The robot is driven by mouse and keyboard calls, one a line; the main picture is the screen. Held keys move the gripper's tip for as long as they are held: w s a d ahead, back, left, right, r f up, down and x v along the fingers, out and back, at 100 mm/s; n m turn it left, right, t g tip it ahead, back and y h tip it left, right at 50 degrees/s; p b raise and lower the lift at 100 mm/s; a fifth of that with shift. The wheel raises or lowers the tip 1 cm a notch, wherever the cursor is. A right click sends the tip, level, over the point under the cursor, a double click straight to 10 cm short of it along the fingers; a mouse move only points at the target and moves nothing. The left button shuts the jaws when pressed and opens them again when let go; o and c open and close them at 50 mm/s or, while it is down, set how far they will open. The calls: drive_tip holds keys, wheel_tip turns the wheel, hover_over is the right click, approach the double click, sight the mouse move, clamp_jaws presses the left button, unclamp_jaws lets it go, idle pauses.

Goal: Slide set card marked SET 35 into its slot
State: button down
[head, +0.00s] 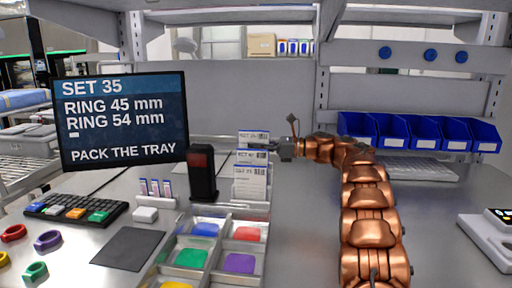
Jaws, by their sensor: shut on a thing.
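White set cards with printed labels stand one behind another near the middle: a rear card (253,135), a middle card (246,157) and a front card (249,182). Their small print is too fine to read for sure. My gripper (272,147) comes in from the right and is shut at the right side of the rear cards. It seems to hold one of them, but which one I cannot tell. The compartment tray (217,213) stands in front of the cards. The card slot cannot be made out clearly. A screen (123,120) reads SET 35, RING 45 mm, RING 54 mm, PACK THE TRAY.
A dark upright device (202,175) stands just left of the cards. Small blue-and-white items (155,187), a keyboard (77,209), a dark mat (128,248) and coloured rings (47,240) lie left. Blue bins (412,134) and a scale (490,238) are right.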

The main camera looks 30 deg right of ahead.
sight(256, 132)
drive_tip(key=shift+f+b, duration=0.35)
drive_tip(key=shift+f, duration=0.3)
drive_tip(key=c, duration=1.2)
unclamp_jaws()
drive_tip(key=shift+o, duration=0.2)
drive_tip(key=o, duration=0.5)
drive_tip(key=shift+f, duration=0.1)
drive_tip(key=shift+s+r+p, duration=0.15)
drive_tip(key=shift+r+p, duration=0.55)
drive_tip(key=shift+r, duration=2.35)
drive_tip(key=shift+w+d+r+p, duration=0.15)
drive_tip(key=shift+r+p, duration=0.3)
drive_tip(key=shift+r, duration=0.45)
drive_tip(key=shift+w+r+p, duration=0.1)
drive_tip(key=shift+r+p, duration=0.35)
drive_tip(key=shift+r, duration=0.4)
